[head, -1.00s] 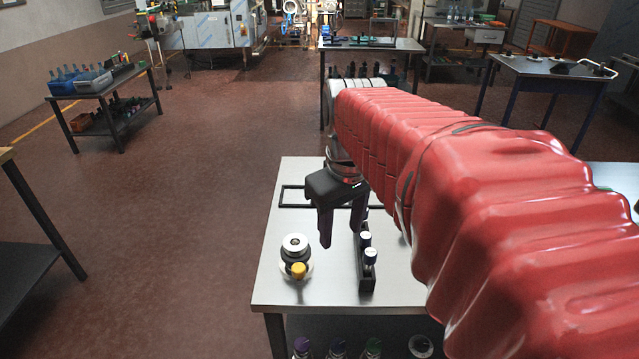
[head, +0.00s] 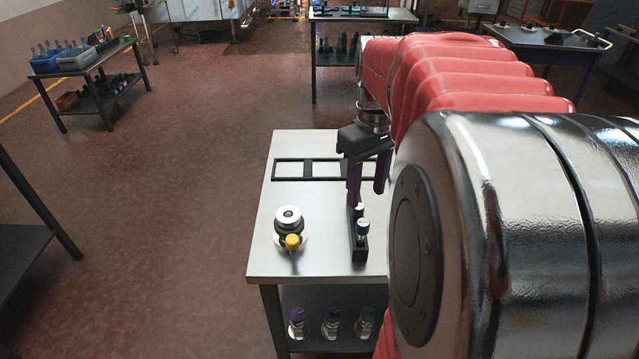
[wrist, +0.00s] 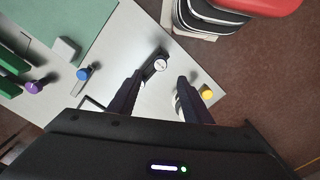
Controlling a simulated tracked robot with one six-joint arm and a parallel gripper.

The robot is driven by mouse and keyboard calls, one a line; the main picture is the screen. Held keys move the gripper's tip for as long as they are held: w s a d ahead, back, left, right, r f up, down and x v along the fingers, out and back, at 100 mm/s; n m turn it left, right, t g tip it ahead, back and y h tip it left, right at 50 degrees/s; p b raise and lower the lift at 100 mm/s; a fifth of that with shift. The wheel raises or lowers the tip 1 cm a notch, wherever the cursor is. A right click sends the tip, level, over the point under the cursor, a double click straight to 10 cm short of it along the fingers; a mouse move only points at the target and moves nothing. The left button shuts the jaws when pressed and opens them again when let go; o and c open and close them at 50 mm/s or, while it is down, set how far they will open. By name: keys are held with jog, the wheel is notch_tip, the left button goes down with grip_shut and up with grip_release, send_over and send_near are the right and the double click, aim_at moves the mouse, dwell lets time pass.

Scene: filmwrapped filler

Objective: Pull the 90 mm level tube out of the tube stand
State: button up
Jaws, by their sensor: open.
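The black tube stand (head: 358,254) is on the steel table, right of its middle. Two tubes with pale, dark-topped caps show in it, a front one (head: 362,229) and one behind (head: 357,210). I cannot tell which is the 90 mm level tube. My gripper (head: 367,194) points down over the far part of the stand, fingers open, nothing seen between them. In the wrist view, my gripper's fingers (wrist: 160,78) spread either side of a white-topped tube cap (wrist: 161,64), which shows beyond the tips. The stand's lower part and the tubes' bodies are mostly hidden.
A round white-and-black device (head: 289,220) with a yellow knob (head: 292,242) stands left of the stand. A flat black frame (head: 310,169) lies at the table's back. Capped bottles (head: 332,322) stand on the shelf below. The wrist view shows a blue cap (wrist: 83,73) and a purple cap (wrist: 35,87).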

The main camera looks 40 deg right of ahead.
aim_at(362, 222)
notch_tip(362, 222, down, 13)
jog(key=shift+r, duration=0.15)
dwell(0.4)
jog(key=shift+c, duration=0.3)
grip_shut()
dwell(0.6)
